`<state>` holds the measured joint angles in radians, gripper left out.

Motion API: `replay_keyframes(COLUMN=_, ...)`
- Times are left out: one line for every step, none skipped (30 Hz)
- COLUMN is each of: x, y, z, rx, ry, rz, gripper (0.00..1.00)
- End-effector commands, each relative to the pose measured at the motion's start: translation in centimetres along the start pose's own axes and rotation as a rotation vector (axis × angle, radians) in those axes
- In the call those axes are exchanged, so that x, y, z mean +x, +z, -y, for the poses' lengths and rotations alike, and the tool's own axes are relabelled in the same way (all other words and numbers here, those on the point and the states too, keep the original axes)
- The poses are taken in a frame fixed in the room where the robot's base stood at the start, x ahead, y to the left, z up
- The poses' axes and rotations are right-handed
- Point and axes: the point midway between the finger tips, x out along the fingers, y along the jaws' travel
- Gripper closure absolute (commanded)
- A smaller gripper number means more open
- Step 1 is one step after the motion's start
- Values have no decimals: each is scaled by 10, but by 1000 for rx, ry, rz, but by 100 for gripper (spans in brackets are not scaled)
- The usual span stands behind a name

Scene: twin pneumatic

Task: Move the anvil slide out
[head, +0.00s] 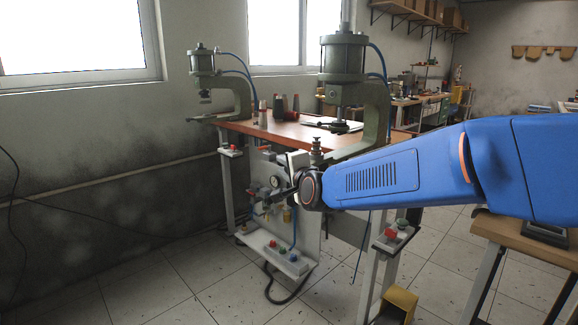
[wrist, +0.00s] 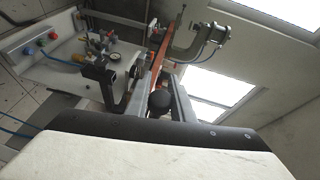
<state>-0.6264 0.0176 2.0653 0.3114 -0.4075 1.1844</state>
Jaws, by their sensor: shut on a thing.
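Two green-grey pneumatic presses stand on the orange-topped bench; the near press (head: 343,60) is by my arm and the far press (head: 203,64) is at the left. In the head view, my gripper (head: 286,194) is at the bench's front, partly hidden by my blue arm.
The bench top (head: 270,128) holds several thread cones (head: 279,107). A pressure gauge (wrist: 116,57) and fittings are on the front panel. A button shelf (head: 275,252) is below. A yellow foot pedal (head: 398,304) stands at the lower right. Floor at the left is clear.

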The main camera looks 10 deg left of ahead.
Motion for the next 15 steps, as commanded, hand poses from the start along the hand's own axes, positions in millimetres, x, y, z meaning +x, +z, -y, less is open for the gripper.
replay_keyframes(x=-2, y=4, z=1, rx=0, ry=-2, rz=2, gripper=100)
replay_keyframes(x=-3, y=6, z=1, rx=1, ry=-2, rz=2, gripper=100)
replay_keyframes(x=-4, y=8, z=2, rx=-1, ry=-1, rz=2, gripper=100)
replay_keyframes(x=-4, y=10, z=2, rx=-1, ry=-1, rz=1, gripper=100)
replay_keyframes(x=-5, y=10, z=2, rx=0, ry=-1, rz=1, gripper=100)
replay_keyframes(x=-5, y=11, z=2, rx=0, ry=-1, rz=0, gripper=100)
replay_keyframes(x=-5, y=11, z=1, rx=0, ry=0, rz=0, gripper=100)
replay_keyframes(x=-5, y=12, z=1, rx=0, ry=0, rz=0, gripper=100)
replay_keyframes(x=-5, y=11, z=1, rx=0, ry=0, rz=0, gripper=100)
replay_keyframes(x=-5, y=11, z=1, rx=0, ry=0, rz=0, gripper=100)
replay_keyframes(x=-5, y=11, z=1, rx=0, ry=0, rz=0, gripper=100)
replay_keyframes(x=-5, y=11, z=1, rx=0, ry=0, rz=0, gripper=100)
replay_keyframes(x=-5, y=11, z=1, rx=0, ry=0, rz=0, gripper=100)
replay_keyframes(x=-5, y=11, z=1, rx=0, ry=0, rz=0, gripper=100)
replay_keyframes(x=-5, y=11, z=1, rx=0, ry=0, rz=0, gripper=100)
